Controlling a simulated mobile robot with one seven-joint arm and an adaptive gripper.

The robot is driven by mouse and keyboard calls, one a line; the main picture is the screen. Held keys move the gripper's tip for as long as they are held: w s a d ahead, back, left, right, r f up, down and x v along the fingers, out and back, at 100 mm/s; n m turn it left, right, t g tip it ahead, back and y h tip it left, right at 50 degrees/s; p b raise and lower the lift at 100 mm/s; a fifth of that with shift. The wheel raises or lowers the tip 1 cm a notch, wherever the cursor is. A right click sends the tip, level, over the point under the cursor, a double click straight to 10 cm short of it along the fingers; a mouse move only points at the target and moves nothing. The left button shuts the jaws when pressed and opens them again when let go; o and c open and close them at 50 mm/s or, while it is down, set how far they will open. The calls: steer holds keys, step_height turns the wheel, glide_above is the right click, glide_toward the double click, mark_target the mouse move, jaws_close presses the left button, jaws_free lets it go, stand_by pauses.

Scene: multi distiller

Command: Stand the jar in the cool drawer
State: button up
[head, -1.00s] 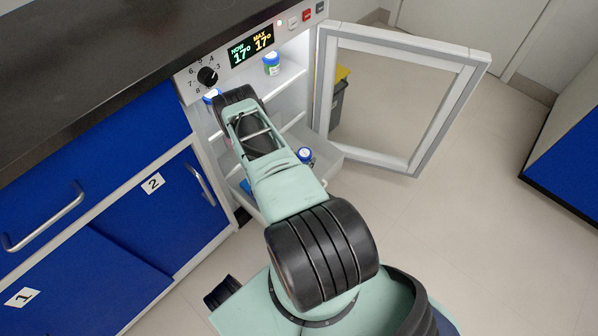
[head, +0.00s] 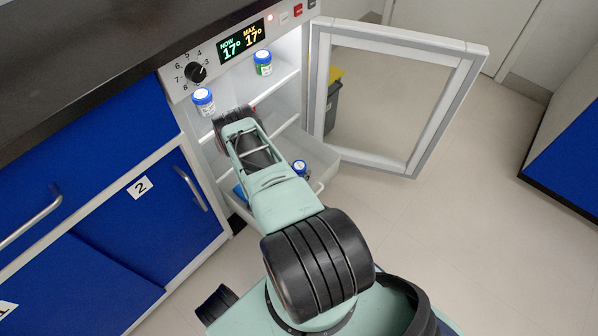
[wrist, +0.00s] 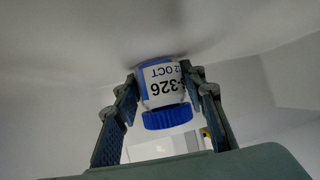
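A white jar with a blue lid and a label ending in 326 shows between my fingertips (wrist: 162,85) in the wrist view; the jar (wrist: 162,80) appears upside down there. The fingers press against its sides. A pale surface with a soft shadow lies right by its base; I cannot tell whether they touch. In the head view my gripper's tips and this jar are hidden behind my wrist, inside the open cooler. The pulled-out white drawer (head: 325,158) is low in the cooler, partly covered by my arm.
A blue-lidded jar (head: 300,168) stands in the drawer's right part. Another white jar (head: 203,101) and a green-labelled jar (head: 263,62) stand on shelves above. The glass door (head: 440,115) is open to the right.

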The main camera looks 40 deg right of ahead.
steer(key=shift+o, duration=1.4)
steer(key=shift+r, duration=0.1)
steer(key=p+v, duration=0.2)
steer(key=v, duration=0.4)
steer(key=shift+w+r+p, duration=0.1)
steer(key=shift+r+p, duration=0.15)
steer(key=shift+p, duration=0.1)
steer(key=shift+s+a+r, duration=0.2)
steer(key=shift+s+a, duration=0.05)
steer(key=shift+a, duration=0.35)
